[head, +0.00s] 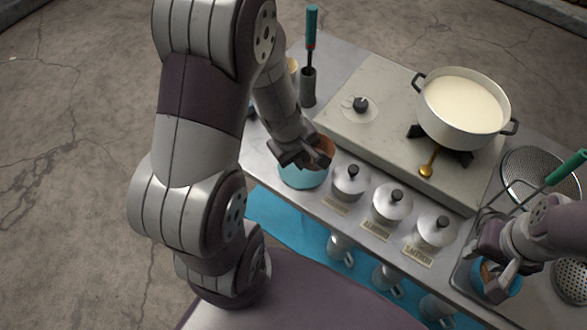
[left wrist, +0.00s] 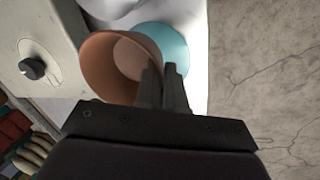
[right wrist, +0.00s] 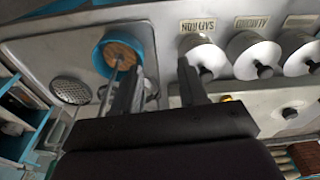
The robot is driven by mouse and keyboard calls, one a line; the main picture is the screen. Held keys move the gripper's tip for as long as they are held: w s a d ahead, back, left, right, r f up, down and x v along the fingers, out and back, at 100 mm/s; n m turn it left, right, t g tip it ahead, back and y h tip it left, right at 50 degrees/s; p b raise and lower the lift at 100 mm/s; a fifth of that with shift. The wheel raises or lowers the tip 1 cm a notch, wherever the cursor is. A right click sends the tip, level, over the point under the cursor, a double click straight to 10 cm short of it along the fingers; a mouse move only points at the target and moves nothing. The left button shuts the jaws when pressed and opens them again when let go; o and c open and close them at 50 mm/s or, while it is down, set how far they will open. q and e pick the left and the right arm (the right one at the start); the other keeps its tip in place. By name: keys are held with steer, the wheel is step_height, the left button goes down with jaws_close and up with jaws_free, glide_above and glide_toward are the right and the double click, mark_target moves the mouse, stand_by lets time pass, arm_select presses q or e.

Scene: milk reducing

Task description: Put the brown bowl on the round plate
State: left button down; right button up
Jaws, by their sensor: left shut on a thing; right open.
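The brown bowl (head: 323,147) is held by my left gripper (head: 316,160), whose fingers are shut on its rim. In the left wrist view the bowl (left wrist: 112,62) is tilted, with its opening partly facing the camera, and the fingers (left wrist: 165,80) are at its right side. A round teal dish (head: 303,179), which looks like the round plate, is at the counter's left end, below and partly hidden by the gripper and bowl. It also shows behind the bowl in the left wrist view (left wrist: 172,45); the gap between them is unclear. My right gripper (head: 503,282) is open.
A blue cup with brown contents (right wrist: 120,52) is close to my right gripper. Several lidded labelled canisters (head: 391,203) line the counter's front. A utensil holder (head: 308,88) stands behind the bowl.

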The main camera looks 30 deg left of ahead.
mark_target(294, 172)
arm_select(q)
steer(key=a+f, duration=0.1)
steer(key=a, duration=0.1)
steer(key=shift+w+a+f, duration=0.3)
steer(key=shift+w+f, duration=0.05)
steer(key=shift+f, duration=0.05)
steer(key=f+b, duration=0.2)
steer(key=f, duration=0.2)
steer(key=shift+a+b, duration=0.35)
steer(key=shift+b, duration=0.05)
steer(key=shift+f, duration=0.15)
steer(key=shift+d, duration=0.1)
steer(key=shift+f, duration=0.2)
steer(key=c, duration=1.2)
jaws_free()
steer(key=shift+r, duration=0.15)
steer(key=shift+c, duration=0.2)
